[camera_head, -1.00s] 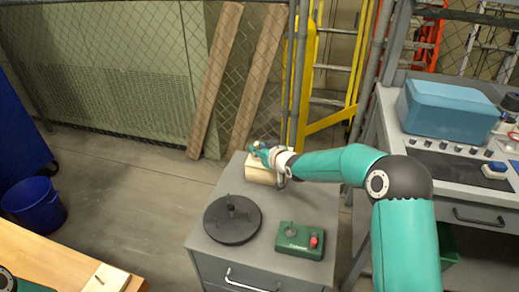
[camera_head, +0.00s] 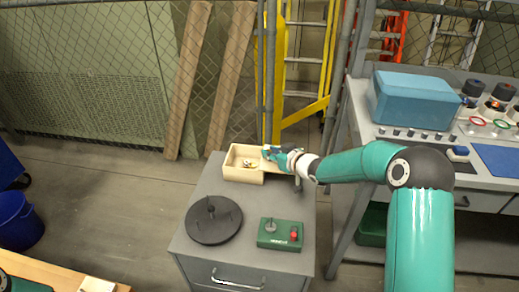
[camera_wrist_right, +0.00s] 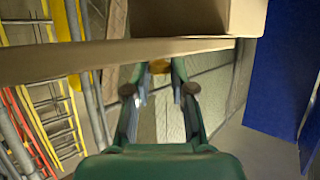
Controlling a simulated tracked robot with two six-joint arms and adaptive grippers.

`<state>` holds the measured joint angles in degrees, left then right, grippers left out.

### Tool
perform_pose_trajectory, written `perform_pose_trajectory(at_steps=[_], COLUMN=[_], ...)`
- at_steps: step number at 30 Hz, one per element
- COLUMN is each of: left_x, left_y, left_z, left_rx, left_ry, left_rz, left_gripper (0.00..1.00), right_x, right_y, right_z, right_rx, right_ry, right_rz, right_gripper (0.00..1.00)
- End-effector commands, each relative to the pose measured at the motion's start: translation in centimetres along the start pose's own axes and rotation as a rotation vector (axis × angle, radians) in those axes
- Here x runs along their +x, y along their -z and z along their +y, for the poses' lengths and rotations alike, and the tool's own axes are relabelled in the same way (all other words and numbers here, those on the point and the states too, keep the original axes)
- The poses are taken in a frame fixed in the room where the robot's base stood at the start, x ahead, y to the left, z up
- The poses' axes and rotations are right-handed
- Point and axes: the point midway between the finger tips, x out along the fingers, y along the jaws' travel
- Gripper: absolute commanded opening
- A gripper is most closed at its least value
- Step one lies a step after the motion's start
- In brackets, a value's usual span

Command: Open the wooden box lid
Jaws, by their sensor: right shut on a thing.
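The wooden box (camera_head: 231,174) sits at the back of the grey cabinet top. Its inside is partly uncovered, and a small light item (camera_head: 247,163) shows in it. My right gripper (camera_head: 269,153) is at the right side of the box, shut on the wooden lid (camera_head: 271,180), which sits off to the right of the opening. In the right wrist view the lid (camera_wrist_right: 60,62) crosses the picture as a thin board between the fingers (camera_wrist_right: 160,68), with the box (camera_wrist_right: 246,16) behind it. My left gripper is out of view.
A round black plate with a peg (camera_head: 213,221) and a green box with a red knob (camera_head: 281,233) stand in front on the cabinet. A workbench with a blue case (camera_head: 415,98) is at right. A mesh fence stands behind.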

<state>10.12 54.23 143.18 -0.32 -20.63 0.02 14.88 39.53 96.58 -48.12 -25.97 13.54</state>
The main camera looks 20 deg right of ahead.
Motion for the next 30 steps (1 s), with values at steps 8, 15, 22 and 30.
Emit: perform_pose_trajectory(at_steps=[8, 15, 22, 30], left_x=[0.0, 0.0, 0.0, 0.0], left_y=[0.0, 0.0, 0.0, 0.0], left_z=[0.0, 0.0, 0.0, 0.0], left_rx=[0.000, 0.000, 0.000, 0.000], left_ry=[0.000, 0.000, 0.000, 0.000], left_rz=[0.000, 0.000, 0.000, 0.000], left_gripper=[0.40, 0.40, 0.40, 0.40], right_x=[0.0, 0.1, -0.1, -3.2], right_y=[0.1, 0.1, 0.1, 0.1], right_z=[0.0, -0.1, -0.1, 0.0], right_rx=[0.000, -0.001, -0.001, 0.000], right_ry=[0.000, 0.001, 0.001, -0.001], right_rz=[0.002, 0.002, 0.001, 0.002], right_gripper=[0.25, 0.46, 0.46, 0.46])
